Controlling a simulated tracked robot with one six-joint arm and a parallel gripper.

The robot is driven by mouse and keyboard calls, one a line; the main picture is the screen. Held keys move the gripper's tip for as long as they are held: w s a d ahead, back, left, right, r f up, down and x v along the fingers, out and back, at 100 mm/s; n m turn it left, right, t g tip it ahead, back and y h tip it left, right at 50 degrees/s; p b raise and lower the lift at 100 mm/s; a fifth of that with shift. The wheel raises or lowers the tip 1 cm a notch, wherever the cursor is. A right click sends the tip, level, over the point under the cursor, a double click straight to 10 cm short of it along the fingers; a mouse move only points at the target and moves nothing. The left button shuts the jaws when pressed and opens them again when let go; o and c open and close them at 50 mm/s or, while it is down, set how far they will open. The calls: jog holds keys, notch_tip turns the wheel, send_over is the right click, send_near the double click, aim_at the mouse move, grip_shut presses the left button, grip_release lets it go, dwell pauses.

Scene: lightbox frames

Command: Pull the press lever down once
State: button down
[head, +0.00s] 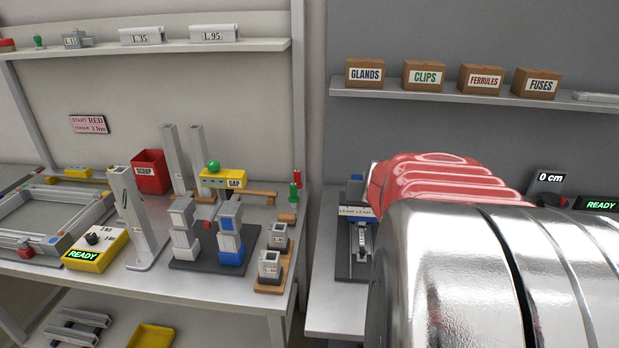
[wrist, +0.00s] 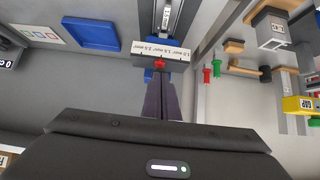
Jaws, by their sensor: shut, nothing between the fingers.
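The press (head: 343,270) stands on the right bench in the head view, on a dark base with a white size label across it. My arm covers its right side. In the wrist view the press label (wrist: 164,53) lies just beyond my fingertips. A small red part (wrist: 160,64) shows in front of the label; I cannot tell whether it is the lever's end. The rest of the lever is not clear. My gripper (wrist: 161,85) is shut and empty, its dark fingers pointing at the red part. Contact cannot be told. The gripper is hidden in the head view.
In the wrist view a blue tray (wrist: 91,33) lies left of the press, and red and green pegs (wrist: 211,72) stand to the right. In the head view a shelf of boxes (head: 424,75) hangs above. The left bench (head: 200,285) holds several fixtures.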

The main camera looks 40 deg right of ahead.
jog(key=r+v, duration=0.1)
jog(key=v, duration=0.6)
jog(key=shift+w+d, duration=0.25)
jog(key=shift+w, duration=0.05)
dwell(0.3)
jog(key=w+a+f+n+y, duration=0.1)
jog(key=w+a+f+y, duration=0.1)
jog(key=a, duration=0.6)
jog(key=w+a+f+n+y, duration=0.1)
jog(key=w+a+n+y, duration=0.1)
jog(key=a, duration=0.6)
jog(key=s+a+f+n+y, duration=0.1)
jog(key=s+a+n, duration=0.2)
jog(key=a, duration=0.6)
jog(key=s+a+f+n+g+y, duration=0.1)
jog(key=s+a+f+n, duration=0.1)
jog(key=s+a, duration=0.6)
jog(key=shift+s+a+n+y, duration=0.15)
jog(key=shift+a+n+y, duration=0.25)
jog(key=shift+a, duration=0.75)
